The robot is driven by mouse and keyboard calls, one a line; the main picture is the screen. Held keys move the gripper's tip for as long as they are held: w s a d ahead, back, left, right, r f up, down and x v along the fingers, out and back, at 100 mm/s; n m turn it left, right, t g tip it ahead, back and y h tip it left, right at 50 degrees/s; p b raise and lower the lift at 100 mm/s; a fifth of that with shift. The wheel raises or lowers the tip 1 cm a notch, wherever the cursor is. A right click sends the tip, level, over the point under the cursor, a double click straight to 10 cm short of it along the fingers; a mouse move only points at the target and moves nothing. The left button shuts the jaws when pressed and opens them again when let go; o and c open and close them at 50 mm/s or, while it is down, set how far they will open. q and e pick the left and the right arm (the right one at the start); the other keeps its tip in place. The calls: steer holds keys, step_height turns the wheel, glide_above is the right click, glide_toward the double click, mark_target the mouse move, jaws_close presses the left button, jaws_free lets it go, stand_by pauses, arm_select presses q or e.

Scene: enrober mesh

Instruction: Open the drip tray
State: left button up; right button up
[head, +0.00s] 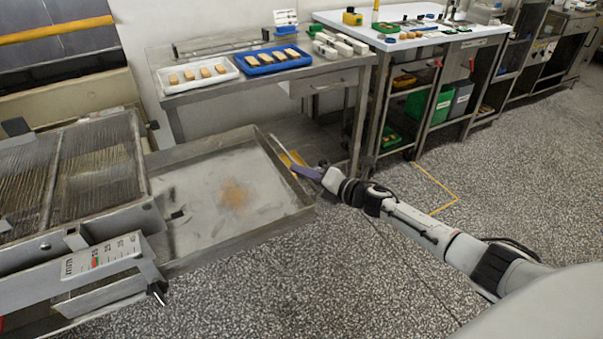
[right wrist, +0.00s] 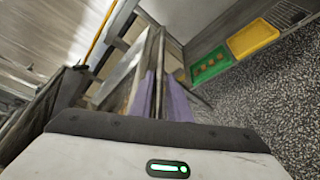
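The drip tray (head: 195,210) is a wide, shallow metal tray with a brown stain on its floor. It sticks out to the right from under the wire mesh (head: 95,165) of the enrober. My right gripper (head: 303,171) is at the tray's right rim. In the right wrist view its two purple fingers (right wrist: 160,98) stand on either side of the thin metal rim (right wrist: 158,62), close against it, and look shut on it. The fingertips are partly hidden by the rim. My left gripper is in neither view.
A steel table (head: 185,96) behind the tray holds a white tray (head: 197,85) and a blue tray (head: 272,67) of bars. A workbench (head: 400,40) with bins below stands farther right. The speckled floor (head: 350,270) right of the tray is clear. A scale plate (head: 100,258) is at the front left.

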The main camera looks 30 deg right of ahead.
steer(key=shift+s, duration=0.15)
steer(key=v, duration=1)
steer(key=shift+p, duration=0.45)
steer(key=shift+s+d, duration=0.1)
steer(key=shift+d, duration=0.05)
